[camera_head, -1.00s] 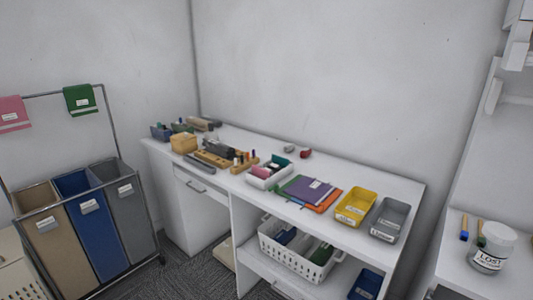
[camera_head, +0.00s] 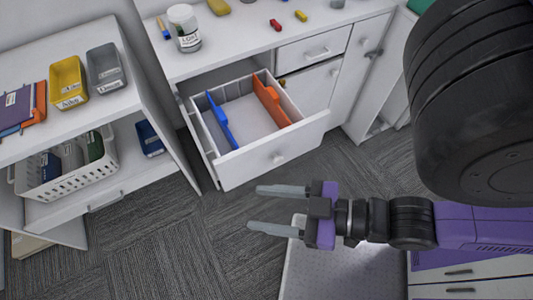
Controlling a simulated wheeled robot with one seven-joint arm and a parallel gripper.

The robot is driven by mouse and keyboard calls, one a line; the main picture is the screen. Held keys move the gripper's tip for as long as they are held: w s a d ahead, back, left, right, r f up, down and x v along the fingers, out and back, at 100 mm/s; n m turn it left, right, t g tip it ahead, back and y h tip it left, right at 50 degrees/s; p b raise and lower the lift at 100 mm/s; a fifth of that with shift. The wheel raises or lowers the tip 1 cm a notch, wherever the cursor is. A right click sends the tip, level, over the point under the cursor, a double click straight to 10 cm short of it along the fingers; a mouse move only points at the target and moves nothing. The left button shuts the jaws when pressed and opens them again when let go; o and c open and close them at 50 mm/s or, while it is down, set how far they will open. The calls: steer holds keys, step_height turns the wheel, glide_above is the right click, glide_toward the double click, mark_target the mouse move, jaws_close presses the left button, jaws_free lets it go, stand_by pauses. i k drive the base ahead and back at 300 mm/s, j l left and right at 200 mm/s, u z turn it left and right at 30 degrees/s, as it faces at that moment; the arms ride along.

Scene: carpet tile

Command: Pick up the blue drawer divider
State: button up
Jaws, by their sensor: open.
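The blue drawer divider (camera_head: 221,119) stands inside an open white drawer (camera_head: 256,163), towards its left side. It looks like a thin upright panel running from back to front. An orange divider (camera_head: 271,100) stands in the same drawer, to the right. My gripper (camera_head: 266,208) is open and empty, in front of the drawer and lower in the picture. Its two grey fingers point left and are apart from the divider.
A worktop above the drawer holds a labelled jar (camera_head: 185,29) and small items. On the left, a desk carries yellow (camera_head: 68,82) and grey (camera_head: 105,67) bins, with a white basket (camera_head: 66,169) below. Carpet (camera_head: 165,240) lies clear between.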

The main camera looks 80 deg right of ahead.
mark_target(221, 117)
steer(key=k+l, duration=0.15)
steer(key=l, duration=0.25)
steer(key=k+l+z, duration=0.1)
steer(key=l, duration=0.3)
steer(key=k+l, duration=0.15)
steer(key=l, duration=0.25)
steer(key=z, duration=0.05)
